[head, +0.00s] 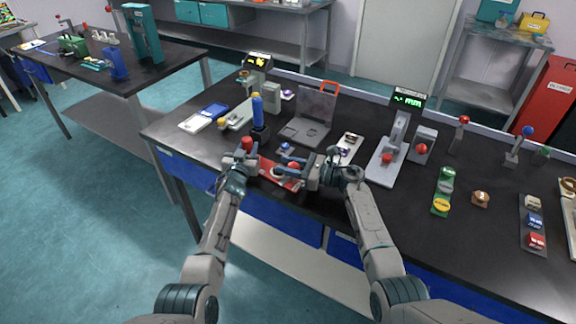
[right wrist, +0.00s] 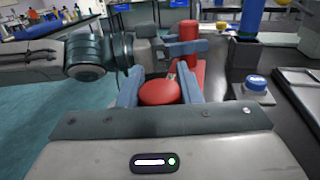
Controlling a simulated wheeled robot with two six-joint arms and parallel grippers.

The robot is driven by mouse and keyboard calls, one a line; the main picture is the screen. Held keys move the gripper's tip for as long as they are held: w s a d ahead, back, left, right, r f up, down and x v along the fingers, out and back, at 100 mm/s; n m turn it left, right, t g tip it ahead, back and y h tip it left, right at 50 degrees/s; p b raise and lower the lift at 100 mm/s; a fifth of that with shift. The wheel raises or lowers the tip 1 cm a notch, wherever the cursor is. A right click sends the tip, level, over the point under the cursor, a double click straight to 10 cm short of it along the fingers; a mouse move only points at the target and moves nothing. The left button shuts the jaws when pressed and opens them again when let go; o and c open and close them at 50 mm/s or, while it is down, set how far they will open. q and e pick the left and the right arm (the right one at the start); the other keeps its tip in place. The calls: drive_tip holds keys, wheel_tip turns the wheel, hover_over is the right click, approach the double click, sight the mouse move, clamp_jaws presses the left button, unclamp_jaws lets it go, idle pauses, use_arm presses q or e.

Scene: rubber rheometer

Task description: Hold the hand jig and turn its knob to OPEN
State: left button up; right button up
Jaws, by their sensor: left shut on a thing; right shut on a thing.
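The red hand jig (head: 279,175) lies near the front edge of the black table. My left gripper (head: 247,158) is shut on the jig's upright red handle (head: 247,143) at its left end. The handle also shows in the right wrist view (right wrist: 187,33), with the left gripper's fingers around it. My right gripper (head: 307,172) is at the jig's right end. In the right wrist view its blue fingers (right wrist: 160,88) are shut on the round red knob (right wrist: 159,93). The knob's marks cannot be read, and the fingers hide its sides.
A press with a green display (head: 408,101) stands further right.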

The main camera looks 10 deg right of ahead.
drive_tip(key=shift+s+n+g+y, duration=0.1)
drive_tip(key=shift+n+g+y, duration=0.4)
drive_tip(key=shift+g, duration=0.4)
drive_tip(key=o, duration=1)
drive_tip(key=v, duration=1.2)
drive_tip(key=shift+r, duration=0.1)
